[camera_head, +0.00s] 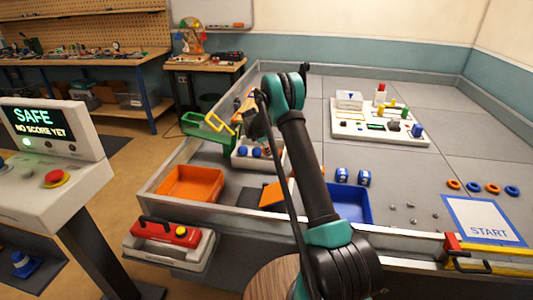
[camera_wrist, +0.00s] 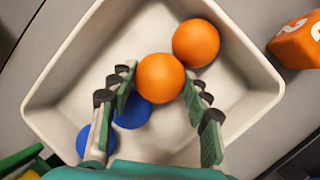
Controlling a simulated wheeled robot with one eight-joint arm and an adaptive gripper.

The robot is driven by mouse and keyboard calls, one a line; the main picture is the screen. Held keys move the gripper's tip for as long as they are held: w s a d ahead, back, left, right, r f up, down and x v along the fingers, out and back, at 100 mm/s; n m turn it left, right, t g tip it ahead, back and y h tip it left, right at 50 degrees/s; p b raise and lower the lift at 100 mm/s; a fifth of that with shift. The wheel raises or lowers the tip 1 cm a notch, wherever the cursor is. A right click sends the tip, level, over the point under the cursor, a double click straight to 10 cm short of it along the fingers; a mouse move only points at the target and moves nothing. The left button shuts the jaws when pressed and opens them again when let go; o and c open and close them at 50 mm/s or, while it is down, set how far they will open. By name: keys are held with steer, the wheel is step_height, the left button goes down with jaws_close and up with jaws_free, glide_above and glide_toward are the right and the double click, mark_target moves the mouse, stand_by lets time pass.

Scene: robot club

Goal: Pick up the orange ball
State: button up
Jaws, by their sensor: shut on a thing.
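In the wrist view a white bin (camera_wrist: 60,85) holds two orange balls and two blue balls. My gripper (camera_wrist: 158,82) has its green-padded fingers on either side of the nearer orange ball (camera_wrist: 160,76) and is shut on it. The other orange ball (camera_wrist: 196,42) lies just beyond it, up and right. One blue ball (camera_wrist: 132,113) is partly hidden under the held ball and left finger; another blue ball (camera_wrist: 90,140) is at the lower left. I cannot tell whether the held ball is clear of the bin floor. In the head view my arm hides part of the bin (camera_head: 240,162).
An orange block (camera_wrist: 298,42) with a white mark stands outside the bin's right edge. In the head view a green tray (camera_head: 200,130), an orange tray (camera_head: 190,184) and a blue tray (camera_head: 352,203) are nearby. A metal-edged wall borders the grey field. A white button panel stands farther right.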

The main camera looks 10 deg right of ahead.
step_height(320, 180, up, 18)
steer(key=shift+r, duration=0.15)
steer(key=shift+a, duration=0.1)
stand_by(1.0)
